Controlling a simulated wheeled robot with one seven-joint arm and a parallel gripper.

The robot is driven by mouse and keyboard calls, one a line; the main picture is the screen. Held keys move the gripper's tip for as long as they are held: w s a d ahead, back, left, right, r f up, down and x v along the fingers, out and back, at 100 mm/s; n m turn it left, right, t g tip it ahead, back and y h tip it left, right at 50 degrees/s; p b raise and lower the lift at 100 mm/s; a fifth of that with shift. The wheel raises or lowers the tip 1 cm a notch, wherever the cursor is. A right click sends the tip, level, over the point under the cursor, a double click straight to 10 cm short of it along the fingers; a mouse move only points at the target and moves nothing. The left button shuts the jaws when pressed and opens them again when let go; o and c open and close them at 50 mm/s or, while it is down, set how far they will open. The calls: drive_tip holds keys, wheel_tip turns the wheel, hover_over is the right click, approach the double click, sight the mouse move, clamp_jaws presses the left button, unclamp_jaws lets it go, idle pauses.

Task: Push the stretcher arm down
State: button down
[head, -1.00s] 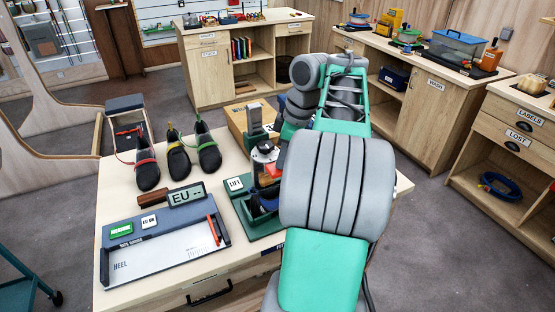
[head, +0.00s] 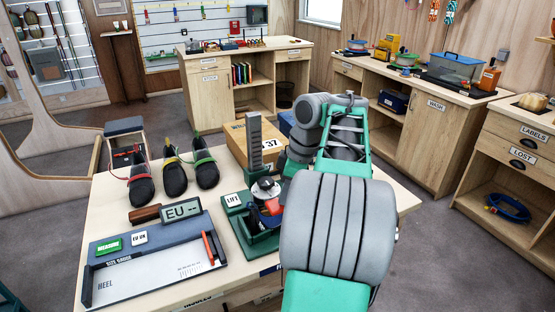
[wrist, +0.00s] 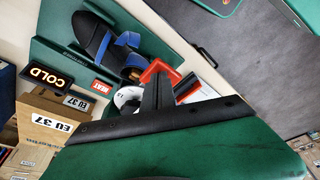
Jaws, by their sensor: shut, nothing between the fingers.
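The stretcher stands on a green base (head: 262,243) with a tall grey upright column (head: 255,140) and a LIFT label (head: 233,200). A pale disc (head: 265,190) sits low at the column's foot, with a red part (head: 272,207) below it. In the wrist view a dark shoe with blue straps (wrist: 128,58) lies on the green base, beside the red part (wrist: 155,70) and the disc (wrist: 128,97). My gripper (wrist: 158,88) is shut and empty, close over the red part and disc. Contact cannot be told. My arm hides its tip in the head view.
Several shoes (head: 174,178) stand at the table's back left. A size gauge (head: 150,270) and an EU display (head: 181,212) lie at the left front. A cardboard box (head: 262,140) stands behind the column. COLD (wrist: 48,77) and HEAT (wrist: 103,87) signs show in the wrist view.

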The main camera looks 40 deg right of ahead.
drive_tip(key=shift+s+d+r, duration=0.2)
drive_tip(key=shift+s+d, duration=0.15)
drive_tip(key=shift+s, duration=0.1)
drive_tip(key=shift+s+d+r, duration=0.2)
drive_tip(key=shift+s+d, duration=0.15)
drive_tip(key=shift+s, duration=0.1)
drive_tip(key=shift+p, duration=0.3)
drive_tip(key=p+v, duration=0.5)
drive_tip(key=v, duration=0.2)
drive_tip(key=shift+r, duration=0.4)
drive_tip(key=shift+s+d, duration=0.1)
